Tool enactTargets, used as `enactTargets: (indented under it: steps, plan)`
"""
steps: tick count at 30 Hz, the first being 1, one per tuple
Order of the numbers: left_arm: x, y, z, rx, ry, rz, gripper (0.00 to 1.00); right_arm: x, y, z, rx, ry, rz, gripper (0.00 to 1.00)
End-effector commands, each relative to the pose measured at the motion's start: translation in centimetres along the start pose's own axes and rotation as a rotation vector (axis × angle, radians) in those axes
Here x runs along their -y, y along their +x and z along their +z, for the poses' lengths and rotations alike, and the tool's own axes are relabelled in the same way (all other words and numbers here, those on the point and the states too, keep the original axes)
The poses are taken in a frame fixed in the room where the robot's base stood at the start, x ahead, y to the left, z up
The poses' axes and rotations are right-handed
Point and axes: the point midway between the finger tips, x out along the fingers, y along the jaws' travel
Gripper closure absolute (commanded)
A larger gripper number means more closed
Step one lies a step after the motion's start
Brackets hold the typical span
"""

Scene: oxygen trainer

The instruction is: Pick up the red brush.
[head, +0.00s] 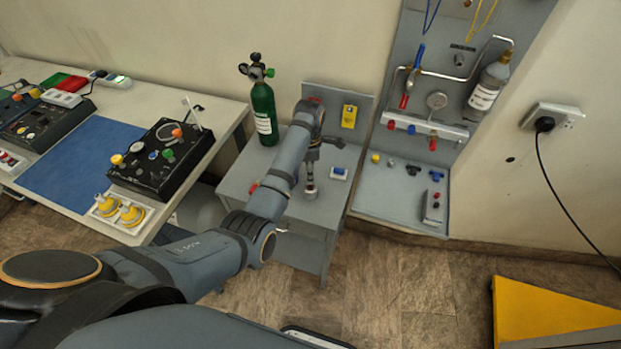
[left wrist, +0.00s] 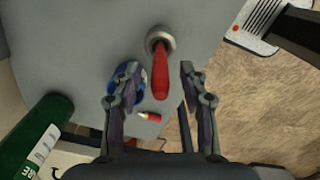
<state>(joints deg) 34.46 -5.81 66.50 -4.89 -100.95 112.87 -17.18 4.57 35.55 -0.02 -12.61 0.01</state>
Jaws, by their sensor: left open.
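A red elongated handle (left wrist: 160,80), which looks like the red brush, rises from a round metal holder (left wrist: 159,38) on a small grey table (head: 240,185). The holder also shows in the head view (head: 310,190), where my arm and gripper hide the red handle. My left gripper (left wrist: 160,72) is open and empty. Its two fingers stand on either side of the red handle in the left wrist view, with a gap on both sides. How far the fingertips are above the handle is hard to tell. My right gripper is not in view.
A small red-and-white piece (left wrist: 148,117) and a blue round thing (left wrist: 124,80) are near the left finger. A green cylinder (head: 264,113) stands at the table's back left. A blue-topped white block (head: 339,173) lies right of the holder. A grey panel (head: 400,205) stands further right.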

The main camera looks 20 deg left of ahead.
Motion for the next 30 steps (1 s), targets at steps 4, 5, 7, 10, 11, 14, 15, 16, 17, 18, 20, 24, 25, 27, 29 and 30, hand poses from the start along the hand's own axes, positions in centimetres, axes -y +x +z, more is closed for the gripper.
enactTargets:
  steps: [4,5,7,10,11,14,15,16,17,18,20,24,25,27,29,30]
  plan:
    - [0.1,2.5,0.3,-0.002,0.000,-0.006,0.57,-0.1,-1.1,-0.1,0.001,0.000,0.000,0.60]
    - [0.1,3.0,0.3,-0.002,0.000,-0.005,0.57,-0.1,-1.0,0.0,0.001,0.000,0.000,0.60]
    - [0.1,3.8,0.2,-0.001,0.000,-0.003,0.57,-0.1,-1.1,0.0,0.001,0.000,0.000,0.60]
    - [0.0,4.3,0.3,0.000,-0.001,-0.002,0.57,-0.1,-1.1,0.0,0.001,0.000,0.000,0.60]
    - [0.0,4.3,0.3,0.000,-0.001,-0.002,0.57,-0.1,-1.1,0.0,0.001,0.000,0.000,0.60]
    - [0.0,4.3,0.3,0.000,-0.001,-0.001,0.57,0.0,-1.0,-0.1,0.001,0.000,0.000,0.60]
    - [0.0,4.3,0.3,0.000,0.000,-0.001,0.58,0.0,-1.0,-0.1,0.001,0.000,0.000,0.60]
    - [0.0,4.3,0.3,0.000,0.000,-0.001,0.62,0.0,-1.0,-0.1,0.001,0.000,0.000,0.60]
    - [0.0,4.3,0.3,0.000,0.000,-0.002,0.67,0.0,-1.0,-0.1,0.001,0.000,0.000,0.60]
    - [0.0,4.3,0.3,0.000,0.000,-0.002,0.72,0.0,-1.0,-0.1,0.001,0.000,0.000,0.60]
    - [0.0,4.3,0.3,0.000,0.000,-0.002,0.80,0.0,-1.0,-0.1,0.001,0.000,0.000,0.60]
    - [0.0,4.3,0.3,0.000,0.000,-0.002,0.99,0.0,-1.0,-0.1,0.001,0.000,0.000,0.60]
    - [0.0,4.3,0.3,0.000,0.000,-0.002,1.00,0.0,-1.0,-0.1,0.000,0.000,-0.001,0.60]
    - [0.0,4.3,0.3,0.000,0.000,-0.002,1.00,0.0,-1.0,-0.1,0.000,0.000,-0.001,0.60]
    - [0.0,4.3,0.3,0.000,0.000,-0.002,1.00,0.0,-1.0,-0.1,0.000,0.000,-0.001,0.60]
    - [0.0,4.3,0.3,0.000,0.000,-0.002,1.00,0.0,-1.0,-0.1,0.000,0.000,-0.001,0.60]
